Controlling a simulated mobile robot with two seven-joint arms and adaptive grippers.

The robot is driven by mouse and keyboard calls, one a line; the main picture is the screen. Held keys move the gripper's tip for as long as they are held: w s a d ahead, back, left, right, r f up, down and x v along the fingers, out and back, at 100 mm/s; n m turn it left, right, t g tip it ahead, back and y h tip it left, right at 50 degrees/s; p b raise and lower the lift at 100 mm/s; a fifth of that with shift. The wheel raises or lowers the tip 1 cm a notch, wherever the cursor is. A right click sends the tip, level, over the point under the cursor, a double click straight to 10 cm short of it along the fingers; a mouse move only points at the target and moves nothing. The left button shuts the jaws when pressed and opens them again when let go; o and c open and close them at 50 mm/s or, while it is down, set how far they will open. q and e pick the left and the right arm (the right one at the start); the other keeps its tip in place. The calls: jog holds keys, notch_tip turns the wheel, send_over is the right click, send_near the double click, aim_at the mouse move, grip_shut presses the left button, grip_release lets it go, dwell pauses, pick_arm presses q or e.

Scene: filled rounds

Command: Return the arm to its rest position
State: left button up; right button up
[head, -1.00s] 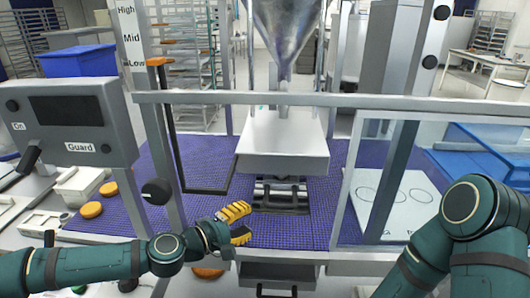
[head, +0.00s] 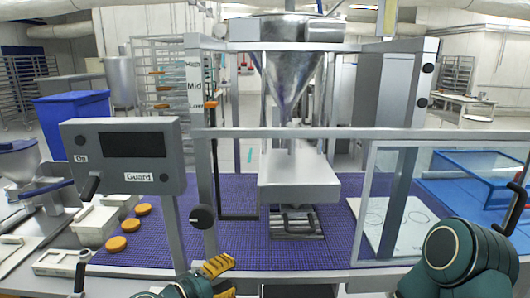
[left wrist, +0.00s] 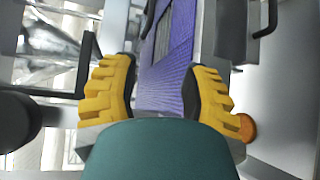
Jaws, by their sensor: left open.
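My left gripper (head: 230,279) has yellow ridged fingers and sits at the bottom edge of the head view, in front of the purple mesh belt and left of the machine's middle. In the left wrist view my left gripper (left wrist: 160,82) has its two fingers wide apart with nothing between them. Only a short end of my left arm shows in the head view; the rest is cut off below. My right arm (head: 468,262) is bent at the lower right, and its gripper is out of view.
A control panel (head: 122,157) stands left on a post. Orange rounds (head: 117,243) lie at left on the purple belt (head: 165,230). A blue bin (head: 75,118) stands behind.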

pick_arm(q)
jog(key=s+d+f+m+g+y, duration=0.1)
jog(key=s+d+f+m+g, duration=0.25)
jog(key=s+f, duration=0.45)
jog(key=s+d+f+m+g+y, duration=0.1)
jog(key=s+d+f+m+g, duration=0.2)
jog(key=f, duration=0.9)
jog(key=s+a+f+m+g+y, duration=0.2)
jog(key=s+a+f+g+y, duration=0.1)
jog(key=s+a+f+y, duration=0.2)
notch_tip(320, 180, down, 3)
jog(key=s+a, duration=0.2)
jog(key=a, duration=0.1)
jog(key=shift+f+y, duration=0.2)
jog(key=shift+y, duration=0.2)
jog(key=shift+d+m, duration=0.15)
jog(key=shift+m, duration=0.1)
